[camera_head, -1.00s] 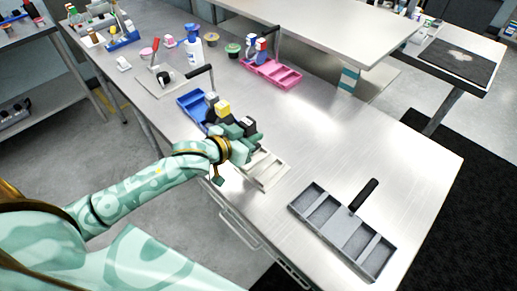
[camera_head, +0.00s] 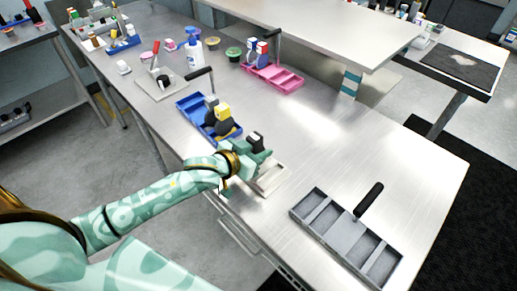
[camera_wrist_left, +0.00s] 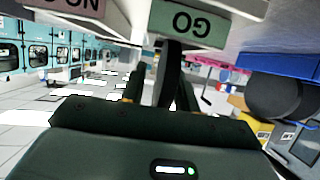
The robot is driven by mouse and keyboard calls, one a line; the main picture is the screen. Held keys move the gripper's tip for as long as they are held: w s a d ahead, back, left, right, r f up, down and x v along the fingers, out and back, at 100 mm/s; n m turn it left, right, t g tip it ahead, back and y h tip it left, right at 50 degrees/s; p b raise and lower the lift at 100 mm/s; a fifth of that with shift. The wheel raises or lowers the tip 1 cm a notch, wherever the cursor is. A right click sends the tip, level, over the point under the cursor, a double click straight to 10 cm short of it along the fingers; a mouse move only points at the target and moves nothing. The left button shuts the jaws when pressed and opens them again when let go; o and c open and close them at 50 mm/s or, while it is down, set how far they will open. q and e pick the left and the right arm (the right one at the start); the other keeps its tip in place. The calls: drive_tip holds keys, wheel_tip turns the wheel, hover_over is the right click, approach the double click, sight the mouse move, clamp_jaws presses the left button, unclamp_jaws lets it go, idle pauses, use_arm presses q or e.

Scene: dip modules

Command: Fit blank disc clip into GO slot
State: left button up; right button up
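My left gripper (camera_head: 256,157) is over the left end of a pale beige tray (camera_head: 272,181) and hides much of it. A small dark piece (camera_head: 256,139) with a light edge sticks up at the gripper. In the left wrist view, the gripper (camera_wrist_left: 160,97) has a dark, thin disc (camera_wrist_left: 170,72) between its fingers, which I take as the blank disc clip. A green GO label (camera_wrist_left: 188,24) is upside down just beyond the disc. A pinkish NO GO label (camera_wrist_left: 75,6) is to its left. Contact between disc and slot cannot be told. My right gripper is not in view.
A blue tray (camera_head: 190,105) holds black disc clips with a yellow block (camera_head: 222,112) and a grey block, close to my left gripper. A grey compartment tray (camera_head: 345,238) with a black handle is at right. A pink tray (camera_head: 285,80) stands behind.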

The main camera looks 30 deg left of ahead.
use_arm(q)
drive_tip(key=shift+s+r, duration=0.1)
drive_tip(key=shift+r, duration=0.1)
drive_tip(key=p+v, duration=0.2)
drive_tip(key=v, duration=0.9)
drive_tip(key=shift+s+p, duration=0.3)
drive_tip(key=shift+s, duration=0.05)
drive_tip(key=shift+a, duration=0.1)
